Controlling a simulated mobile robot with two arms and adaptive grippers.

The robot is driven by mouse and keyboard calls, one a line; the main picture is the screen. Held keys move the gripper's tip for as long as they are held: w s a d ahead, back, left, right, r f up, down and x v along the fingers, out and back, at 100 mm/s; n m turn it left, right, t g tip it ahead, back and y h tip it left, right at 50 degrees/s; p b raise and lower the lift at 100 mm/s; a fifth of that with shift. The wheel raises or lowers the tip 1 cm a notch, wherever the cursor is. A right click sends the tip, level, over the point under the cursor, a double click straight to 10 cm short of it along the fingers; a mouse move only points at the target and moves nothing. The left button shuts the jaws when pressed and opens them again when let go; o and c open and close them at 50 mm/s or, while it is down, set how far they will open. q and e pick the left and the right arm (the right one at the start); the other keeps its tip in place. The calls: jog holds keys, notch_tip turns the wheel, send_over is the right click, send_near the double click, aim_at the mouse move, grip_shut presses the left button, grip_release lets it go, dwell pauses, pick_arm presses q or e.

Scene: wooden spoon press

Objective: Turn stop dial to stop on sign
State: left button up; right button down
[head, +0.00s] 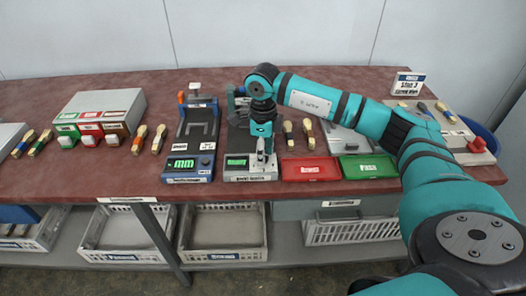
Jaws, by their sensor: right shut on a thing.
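My right gripper (263,156) points down at the front of a grey device (238,176) with a green display. It is shut on a small part there, which appears to be the stop dial. The fingers mostly hide the dial, so its setting cannot be read. My left gripper is not in view.
A blue device (189,170) with a green display stands left of the grey one. Red (310,169) and green (368,167) trays lie to the right. Wooden spoons lie in several places. A grey box (101,102) stands at left. White crates (222,235) sit below the table.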

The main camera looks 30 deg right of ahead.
jog(key=shift+w+d+r, duration=0.1)
jog(key=c, duration=1)
grip_release()
notch_tip(320, 180, up, 12)
jog(key=shift+f, duration=0.1)
